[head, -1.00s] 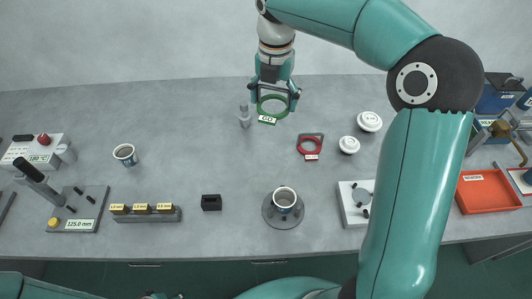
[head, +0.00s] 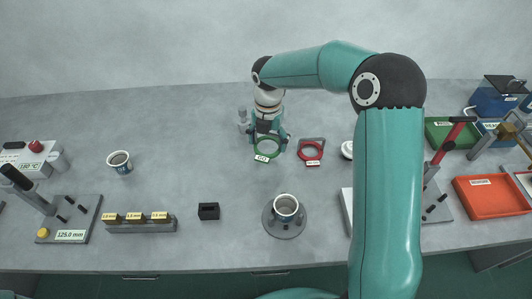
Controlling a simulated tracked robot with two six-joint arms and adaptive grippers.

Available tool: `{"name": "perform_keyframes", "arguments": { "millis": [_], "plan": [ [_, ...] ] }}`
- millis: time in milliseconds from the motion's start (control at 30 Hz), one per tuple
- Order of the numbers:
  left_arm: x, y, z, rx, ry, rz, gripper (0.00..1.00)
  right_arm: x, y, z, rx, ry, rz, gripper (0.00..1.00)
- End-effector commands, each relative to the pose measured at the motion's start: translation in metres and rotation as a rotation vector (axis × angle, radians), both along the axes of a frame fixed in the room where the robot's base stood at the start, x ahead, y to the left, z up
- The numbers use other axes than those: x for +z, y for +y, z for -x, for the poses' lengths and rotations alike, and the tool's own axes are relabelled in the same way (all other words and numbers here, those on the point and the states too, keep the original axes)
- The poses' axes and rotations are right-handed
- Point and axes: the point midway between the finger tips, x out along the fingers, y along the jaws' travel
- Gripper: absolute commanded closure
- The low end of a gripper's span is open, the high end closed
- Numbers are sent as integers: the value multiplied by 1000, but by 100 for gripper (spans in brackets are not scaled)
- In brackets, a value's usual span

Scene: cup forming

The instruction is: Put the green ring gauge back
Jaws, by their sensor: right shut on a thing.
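The green ring gauge (head: 266,154) with its "GO" label is at the middle back of the bench in the head view. My right gripper (head: 268,141) reaches down from above, its fingers at both sides of the ring and shut on it. I cannot tell whether the ring touches the bench or hangs just above it. The red ring gauge (head: 311,151) lies on a dark holder just to its right. No holder shows under the green ring. My left gripper is not in view.
A small metal post (head: 243,121) stands close behind and left of my right gripper. A cup (head: 286,205) sits on a round base in front; another cup (head: 120,162) stands left. A white lid (head: 347,149) is right of the red ring. The bench between the rings and the front cup is clear.

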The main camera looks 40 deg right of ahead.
Motion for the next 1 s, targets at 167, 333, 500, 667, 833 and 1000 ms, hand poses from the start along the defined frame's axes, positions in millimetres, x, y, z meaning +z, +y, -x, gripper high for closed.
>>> {"name": "perform_keyframes", "arguments": {
  "millis": [167, 333, 500, 667, 833, 1000],
  "plan": [
    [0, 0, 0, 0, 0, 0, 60, -12, 0, 0, -2, 0, 0, 56],
    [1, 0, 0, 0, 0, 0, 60, -35, 0, 0, -1, 1, 0, 56],
    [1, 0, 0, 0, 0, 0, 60, -50, -1, 0, -2, 0, 0, 56],
    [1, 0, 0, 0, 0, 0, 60, -50, -1, 0, -2, -2, 0, 56],
    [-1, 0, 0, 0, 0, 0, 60, -53, -1, 0, -2, -1, 0, 56],
    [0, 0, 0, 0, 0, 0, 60, -52, -1, 0, -2, -1, -1, 0]
  ]
}}
